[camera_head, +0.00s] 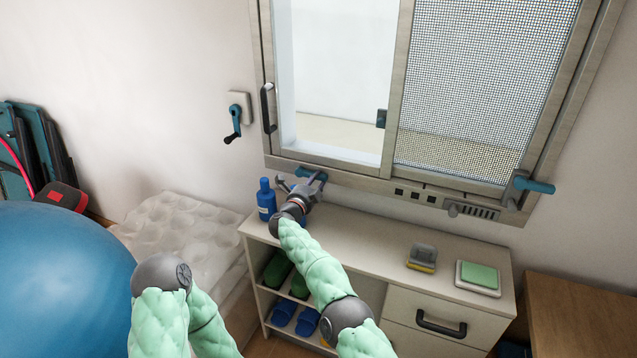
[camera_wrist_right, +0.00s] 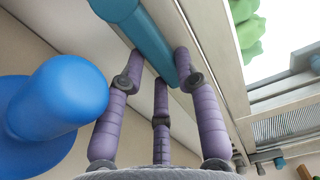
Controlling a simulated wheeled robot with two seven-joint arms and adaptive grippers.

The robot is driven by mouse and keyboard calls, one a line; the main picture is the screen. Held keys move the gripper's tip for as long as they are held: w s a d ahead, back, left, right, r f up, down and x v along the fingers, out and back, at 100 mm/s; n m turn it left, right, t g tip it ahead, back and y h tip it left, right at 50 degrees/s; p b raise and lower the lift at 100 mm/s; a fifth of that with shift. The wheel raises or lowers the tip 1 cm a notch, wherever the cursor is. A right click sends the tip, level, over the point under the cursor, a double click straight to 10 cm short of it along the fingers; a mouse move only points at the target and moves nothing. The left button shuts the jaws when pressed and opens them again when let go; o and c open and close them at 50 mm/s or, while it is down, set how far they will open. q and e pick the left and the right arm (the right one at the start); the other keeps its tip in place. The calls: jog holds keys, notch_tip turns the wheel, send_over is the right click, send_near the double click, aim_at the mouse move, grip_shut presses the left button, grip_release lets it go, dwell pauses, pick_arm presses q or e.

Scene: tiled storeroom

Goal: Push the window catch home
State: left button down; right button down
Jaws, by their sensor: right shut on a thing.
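The window (camera_head: 340,75) has a pale frame with a mesh screen in its right half. A teal catch handle (camera_head: 311,174) sits on the lower frame, partly hidden by my right gripper (camera_head: 305,190). In the wrist view the catch handle (camera_wrist_right: 150,42) is a teal bar running between the purple fingers of my right gripper (camera_wrist_right: 158,75). That gripper is shut on the teal handle. A second teal-handled lever (camera_head: 535,186) is at the frame's lower right corner. My left arm is at the lower left of the head view; its gripper is out of sight.
A blue bottle (camera_head: 266,200) stands close beside my right gripper on the cabinet top (camera_head: 375,238); it also looms in the wrist view (camera_wrist_right: 60,95). A sponge (camera_head: 422,257) and a green pad (camera_head: 479,275) lie to the right. A wall crank (camera_head: 235,118) is left of the window.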

jog(key=shift+f, duration=0.2)
jog(key=c, duration=0.9)
grip_release()
jog(key=shift+r, duration=0.15)
jog(key=shift+d, duration=0.1)
